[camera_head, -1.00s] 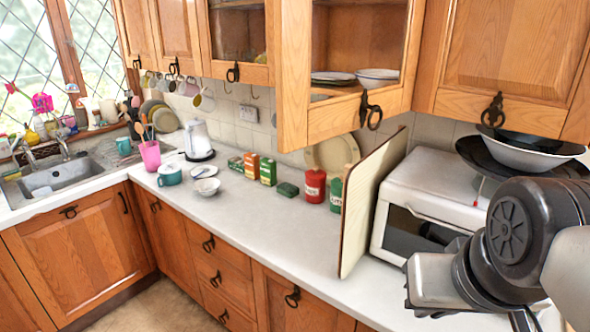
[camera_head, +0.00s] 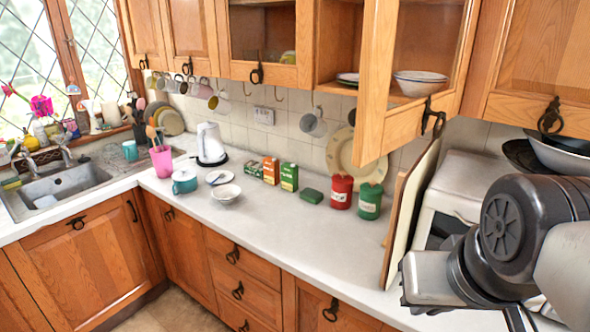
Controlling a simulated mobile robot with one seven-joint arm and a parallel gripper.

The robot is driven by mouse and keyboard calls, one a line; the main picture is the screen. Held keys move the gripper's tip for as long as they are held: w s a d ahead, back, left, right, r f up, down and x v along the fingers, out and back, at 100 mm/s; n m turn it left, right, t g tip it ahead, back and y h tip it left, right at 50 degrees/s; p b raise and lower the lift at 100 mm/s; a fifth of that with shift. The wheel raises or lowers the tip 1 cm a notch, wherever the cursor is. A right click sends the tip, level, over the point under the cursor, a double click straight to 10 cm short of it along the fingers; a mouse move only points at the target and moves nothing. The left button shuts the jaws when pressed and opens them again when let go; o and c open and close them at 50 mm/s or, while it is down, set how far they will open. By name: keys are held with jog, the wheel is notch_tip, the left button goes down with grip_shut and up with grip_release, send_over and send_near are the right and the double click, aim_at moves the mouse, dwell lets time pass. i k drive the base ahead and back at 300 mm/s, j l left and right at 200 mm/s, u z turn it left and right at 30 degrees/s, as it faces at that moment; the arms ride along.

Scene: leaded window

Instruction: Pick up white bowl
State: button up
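A small white bowl (camera_head: 226,194) stands upright on the white counter, in front of a small white dish (camera_head: 219,178). Another white bowl (camera_head: 420,84) shows up in the wall cupboard, seen through the glass door. A third pale bowl (camera_head: 562,157), with a dark bowl in it, sits on top of the white microwave at the right. My gripper (camera_head: 420,285) is at the lower right, in front of the microwave and well apart from the counter bowl. Its fingertips are not clearly visible, so its opening cannot be told.
A teal pot (camera_head: 185,182), a pink utensil cup (camera_head: 161,161) and a kettle (camera_head: 211,144) stand near the counter bowl. Red (camera_head: 341,191) and green (camera_head: 369,201) canisters stand farther right. A board (camera_head: 408,215) leans by the microwave. The glass cupboard door (camera_head: 410,75) overhangs the counter.

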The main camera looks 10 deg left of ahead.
aim_at(227, 194)
jog(key=i+j+z, duration=0.1)
jog(key=j+z, duration=0.3)
jog(key=j, duration=1.85)
jog(key=i+j+z, duration=0.2)
jog(key=j, duration=0.85)
jog(key=i+j+z, duration=0.1)
jog(key=j, duration=0.45)
jog(key=j+z, duration=0.1)
jog(key=j, duration=0.45)
jog(key=i+j, duration=0.25)
jog(key=i+j+z, duration=0.1)
jog(key=j, duration=0.35)
jog(key=i+j, duration=0.3)
jog(key=i+j+z, duration=0.05)
